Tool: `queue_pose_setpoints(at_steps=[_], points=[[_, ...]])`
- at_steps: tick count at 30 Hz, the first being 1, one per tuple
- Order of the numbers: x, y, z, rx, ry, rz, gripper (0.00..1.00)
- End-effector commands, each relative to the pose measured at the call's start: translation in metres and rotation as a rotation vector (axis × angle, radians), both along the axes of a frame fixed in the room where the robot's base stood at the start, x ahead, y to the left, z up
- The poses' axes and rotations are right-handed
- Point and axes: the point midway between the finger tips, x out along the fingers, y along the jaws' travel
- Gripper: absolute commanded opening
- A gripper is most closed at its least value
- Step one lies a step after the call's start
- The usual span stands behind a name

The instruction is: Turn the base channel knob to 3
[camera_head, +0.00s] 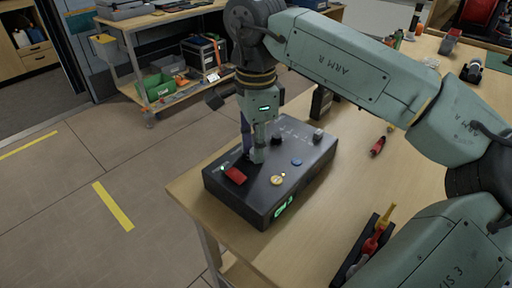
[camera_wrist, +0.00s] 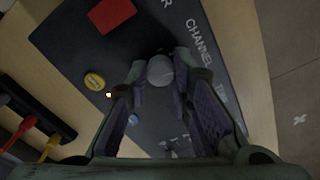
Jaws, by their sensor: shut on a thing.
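The base (camera_head: 245,200) is a dark box on the wooden table, with a red block (camera_head: 235,175), a yellow button (camera_head: 277,180), a blue button (camera_head: 296,162) and a grey knob (camera_head: 318,135) on top. My gripper (camera_head: 256,156) points down onto its top near the left side. In the wrist view the rounded grey channel knob (camera_wrist: 160,70) sits between my fingertips, beside the word CHANNEL (camera_wrist: 200,42) on the panel. My gripper is shut on this knob. The knob's pointer and the number it faces cannot be made out. In the head view my fingers hide the knob.
A green lit display (camera_head: 283,207) is on the front of the base. A red screwdriver (camera_head: 378,146) lies to the right on the table. A dark tray (camera_head: 349,262) with red and yellow-handled tools is at the front. My arm passes over the table's right part.

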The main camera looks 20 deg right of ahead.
Motion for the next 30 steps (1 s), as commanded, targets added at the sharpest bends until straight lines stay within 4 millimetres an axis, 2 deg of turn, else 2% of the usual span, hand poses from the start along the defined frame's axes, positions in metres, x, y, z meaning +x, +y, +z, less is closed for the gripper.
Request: queue_pose_setpoints(at_steps=[8,21,22,30], points=[[0.001,0.0002,0.0006,0.0,-0.004,-0.066,0.0],[0.0011,0.0001,0.0011,0.0,-0.005,-0.074,0.0],[0.0011,0.0001,0.0011,0.0,-0.005,-0.074,0.22],[0.0006,-0.0001,0.0006,0.0,-0.002,-0.073,0.4]])
